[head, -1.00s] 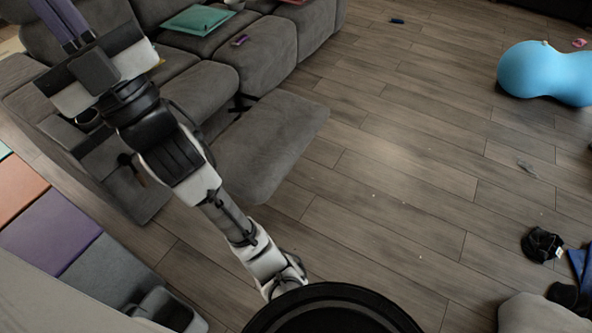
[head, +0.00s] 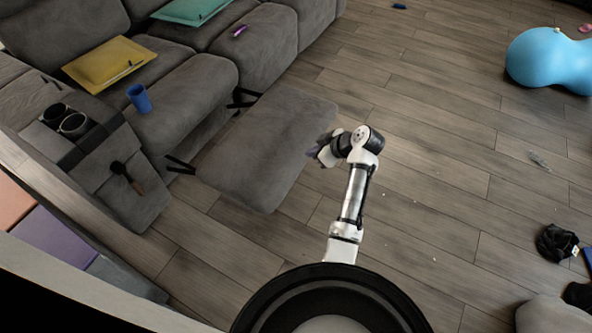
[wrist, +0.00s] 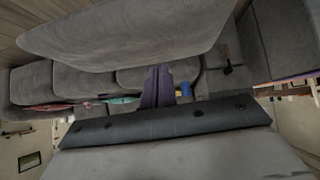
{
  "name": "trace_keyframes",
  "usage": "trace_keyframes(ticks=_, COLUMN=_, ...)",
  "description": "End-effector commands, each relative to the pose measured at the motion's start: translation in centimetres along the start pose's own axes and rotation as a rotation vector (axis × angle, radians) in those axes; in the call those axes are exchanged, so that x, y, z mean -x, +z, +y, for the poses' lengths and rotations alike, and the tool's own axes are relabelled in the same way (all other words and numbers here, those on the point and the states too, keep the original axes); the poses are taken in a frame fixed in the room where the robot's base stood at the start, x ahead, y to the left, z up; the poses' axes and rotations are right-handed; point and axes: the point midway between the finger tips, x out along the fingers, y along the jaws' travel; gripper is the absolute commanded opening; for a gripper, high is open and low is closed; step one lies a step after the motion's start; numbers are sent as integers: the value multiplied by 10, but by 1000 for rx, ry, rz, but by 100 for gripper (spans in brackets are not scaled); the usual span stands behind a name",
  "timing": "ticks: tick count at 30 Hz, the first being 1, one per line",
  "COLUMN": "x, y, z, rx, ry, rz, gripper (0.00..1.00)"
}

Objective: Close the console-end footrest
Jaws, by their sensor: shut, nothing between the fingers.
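The console-end footrest (head: 265,150) is a grey padded panel swung out from the sofa seat nearest the console (head: 85,150). Dark metal brackets show between it and the seat. In the wrist view the footrest (wrist: 125,40) spans the top, with the seats beyond it. My gripper (head: 316,151) is at the footrest's outer edge, on the side away from the sofa. Whether it touches the panel I cannot tell. Its purple fingers (wrist: 158,84) are together and empty in the wrist view, pointing toward the sofa.
A brush (head: 126,175) lies on the console. Wooden floor (head: 420,150) is open to the right, with a blue peanut ball (head: 545,60) farther off.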

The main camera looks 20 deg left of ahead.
Motion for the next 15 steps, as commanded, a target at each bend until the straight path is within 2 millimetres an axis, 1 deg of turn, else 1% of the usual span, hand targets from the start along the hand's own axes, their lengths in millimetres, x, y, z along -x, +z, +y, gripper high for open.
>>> trace_keyframes(ticks=1, x=0, y=11, z=-4, rx=-8, ry=-26, rz=-1, gripper=0)
trace_keyframes(ticks=3, x=-1, y=18, z=-7, rx=-9, ry=-50, rz=-1, gripper=0)
trace_keyframes(ticks=5, x=-4, y=20, z=-9, rx=-9, ry=-61, rz=0, gripper=0)
trace_keyframes(ticks=8, x=-15, y=20, z=-10, rx=-8, ry=-63, rz=-1, gripper=0)
trace_keyframes(ticks=11, x=-33, y=19, z=-12, rx=-8, ry=-64, rz=-2, gripper=0)
trace_keyframes(ticks=15, x=-64, y=18, z=-13, rx=-8, ry=-63, rz=-2, gripper=0)
